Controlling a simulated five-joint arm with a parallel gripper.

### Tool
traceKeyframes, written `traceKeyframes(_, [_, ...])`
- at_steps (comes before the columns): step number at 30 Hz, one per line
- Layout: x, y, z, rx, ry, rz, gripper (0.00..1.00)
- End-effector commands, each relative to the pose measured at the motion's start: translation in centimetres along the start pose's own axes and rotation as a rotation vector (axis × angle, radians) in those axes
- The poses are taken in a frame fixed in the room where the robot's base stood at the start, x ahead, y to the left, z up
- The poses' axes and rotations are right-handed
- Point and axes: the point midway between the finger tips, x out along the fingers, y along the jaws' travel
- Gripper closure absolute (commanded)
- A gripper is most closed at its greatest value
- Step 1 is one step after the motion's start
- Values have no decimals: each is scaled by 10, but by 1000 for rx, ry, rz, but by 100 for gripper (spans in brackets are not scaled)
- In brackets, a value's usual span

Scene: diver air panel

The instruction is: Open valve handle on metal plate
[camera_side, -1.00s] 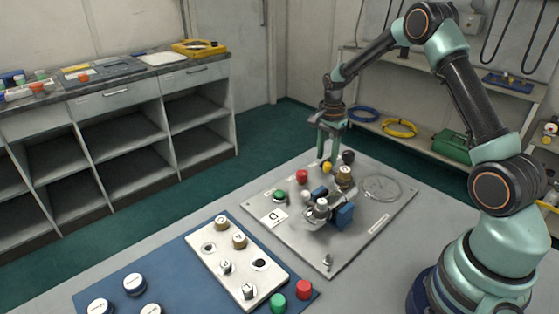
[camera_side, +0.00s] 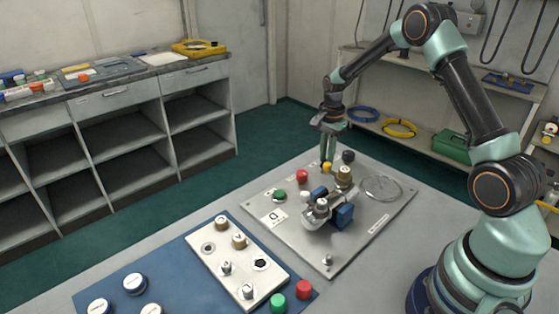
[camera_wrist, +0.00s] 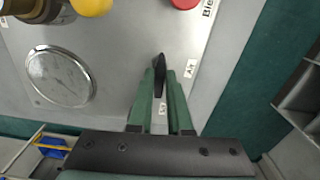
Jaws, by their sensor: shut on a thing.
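The metal plate (camera_side: 290,233) lies on the table, with knobs and fittings on it. My gripper (camera_side: 327,159) points down at the plate's far edge. In the wrist view, my gripper's green fingers (camera_wrist: 160,82) are shut on a slim black valve handle (camera_wrist: 159,66), whose tip sticks out past them. Small white labels (camera_wrist: 190,68) lie beside it. In the side view the fingers hide most of this handle. A yellow knob (camera_side: 327,168) stands just in front of the fingers, a dark round knob (camera_side: 348,156) to their right.
On the plate are a red knob (camera_side: 302,176), a green knob (camera_side: 279,195), a brass fitting (camera_side: 344,174), a blue-bodied valve (camera_side: 343,215) and a round gauge (camera_wrist: 60,77). A blue mat (camera_side: 190,285) with a white panel lies nearer the camera.

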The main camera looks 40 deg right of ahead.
Motion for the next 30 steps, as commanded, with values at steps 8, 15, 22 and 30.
traceKeyframes(8, [-1,0,0,-206,-1,1,100])
traceKeyframes(15, [-1,-1,0,-433,-1,1,100])
traceKeyframes(22, [-1,-1,0,-651,-1,2,100])
traceKeyframes(30, [-1,-2,0,-906,-2,2,100])
